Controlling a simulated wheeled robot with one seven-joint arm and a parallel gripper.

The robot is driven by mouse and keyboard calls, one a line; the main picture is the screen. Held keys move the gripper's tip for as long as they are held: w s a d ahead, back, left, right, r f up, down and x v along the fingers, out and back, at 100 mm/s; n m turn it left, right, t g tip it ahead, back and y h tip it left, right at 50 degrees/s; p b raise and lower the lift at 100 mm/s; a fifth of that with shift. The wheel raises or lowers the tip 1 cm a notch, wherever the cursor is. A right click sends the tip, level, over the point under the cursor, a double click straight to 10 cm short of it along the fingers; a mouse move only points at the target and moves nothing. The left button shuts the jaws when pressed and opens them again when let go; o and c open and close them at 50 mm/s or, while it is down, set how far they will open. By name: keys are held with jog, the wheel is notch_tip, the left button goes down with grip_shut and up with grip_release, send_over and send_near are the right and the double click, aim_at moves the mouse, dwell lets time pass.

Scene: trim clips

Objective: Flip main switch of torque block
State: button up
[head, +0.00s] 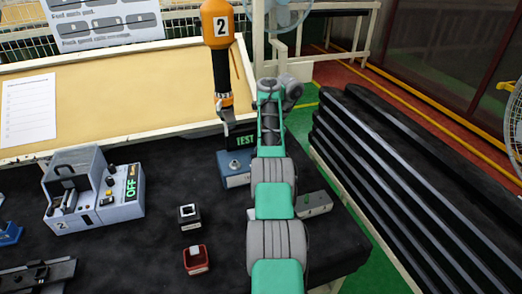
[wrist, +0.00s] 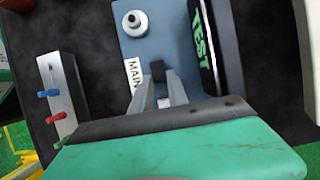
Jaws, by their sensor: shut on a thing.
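The blue torque block (wrist: 145,55) fills the middle of the wrist view, with a white MAIN label (wrist: 133,73), a round light knob (wrist: 135,23) and a black display reading TEST (wrist: 203,45). In the head view the block (head: 232,181) stands on the black bench top, partly hidden by my arm; its display (head: 244,140) reads TEST in green. A small dark main switch (wrist: 158,68) sits beside the MAIN label. My gripper (wrist: 160,78) is shut on this switch, its fingertips at either side. The fingers hide the switch's lower part, and its tilt is unclear.
An orange driver marked 2 (head: 217,22) hangs above the block. A grey box with blue and red levers (wrist: 60,95) stands beside it. A grey unit reading OFF (head: 95,195) is at left. Small black (head: 189,216) and red (head: 196,260) blocks lie between.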

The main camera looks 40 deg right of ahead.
grip_shut()
jog(key=h+b, duration=0.1)
jog(key=b, duration=0.1)
jog(key=shift+w+a+f+b, duration=0.1)
jog(key=shift+a+f+b, duration=0.05)
jog(key=shift+b, duration=0.15)
jog(key=shift+a+g+h+b, duration=0.1)
jog(key=shift+g+h+b, duration=0.2)
jog(key=shift+b, duration=0.25)
jog(key=shift+w+a+r+g+h+b, duration=0.2)
jog(key=shift+r+g+h+b, duration=0.3)
jog(key=shift+h, duration=0.4)
jog(key=o, duration=0.9)
grip_release()
jog(key=shift+c, duration=0.2)
jog(key=shift+s+f, duration=0.1)
